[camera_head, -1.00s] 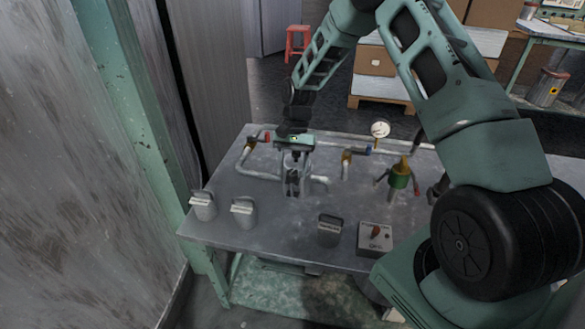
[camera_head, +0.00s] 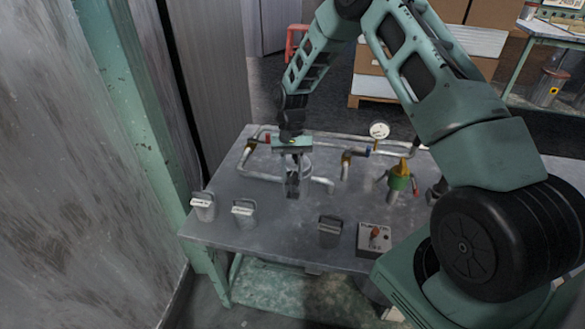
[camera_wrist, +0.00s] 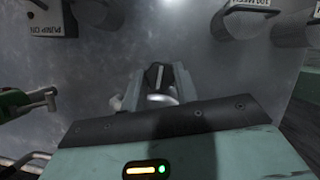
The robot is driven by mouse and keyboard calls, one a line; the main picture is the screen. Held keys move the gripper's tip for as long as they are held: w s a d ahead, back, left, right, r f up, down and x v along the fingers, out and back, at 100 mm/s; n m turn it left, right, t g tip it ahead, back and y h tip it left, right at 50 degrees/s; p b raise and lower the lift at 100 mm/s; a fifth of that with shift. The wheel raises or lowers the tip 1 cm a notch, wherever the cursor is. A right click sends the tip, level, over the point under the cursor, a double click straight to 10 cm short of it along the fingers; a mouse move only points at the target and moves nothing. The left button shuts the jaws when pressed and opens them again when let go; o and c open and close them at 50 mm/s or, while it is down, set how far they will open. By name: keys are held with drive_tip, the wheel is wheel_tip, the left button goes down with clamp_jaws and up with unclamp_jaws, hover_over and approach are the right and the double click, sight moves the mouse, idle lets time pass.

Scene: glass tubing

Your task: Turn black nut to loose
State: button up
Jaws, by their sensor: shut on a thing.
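My gripper (camera_head: 292,190) points down at the table, beside the bent grey pipe (camera_head: 255,177). In the wrist view, its two grey fingers (camera_wrist: 154,82) reach away from the dark palm edge. They are closed around a small dark piece, which I take to be the black nut (camera_wrist: 154,76); a pale rounded surface shows just below it. In the head view the fingers hide the nut, so its turn and fit cannot be told.
Two grey canisters (camera_head: 204,207) stand at the table's left front. A dark canister (camera_head: 330,231) and a switch box (camera_head: 374,238) stand at the front.

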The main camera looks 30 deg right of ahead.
drive_tip(key=o, duration=1)
drive_tip(key=v, duration=1.7)
drive_tip(key=shift+r+b, duration=0.2)
drive_tip(key=shift+b, duration=0.15)
drive_tip(key=shift+c, duration=1.4)
drive_tip(key=s+a+f+m+b, duration=0.1)
drive_tip(key=s+f+m+b, duration=0.1)
drive_tip(key=f, duration=0.3)
drive_tip(key=s+a+f+m+t+y+b, duration=0.1)
drive_tip(key=s+f+m+b, duration=0.1)
drive_tip(key=f, duration=0.3)
drive_tip(key=s+a+f+m+b, duration=0.1)
drive_tip(key=s+f+m+b, duration=0.1)
drive_tip(key=f, duration=0.4)
drive_tip(key=shift+y, duration=0.3)
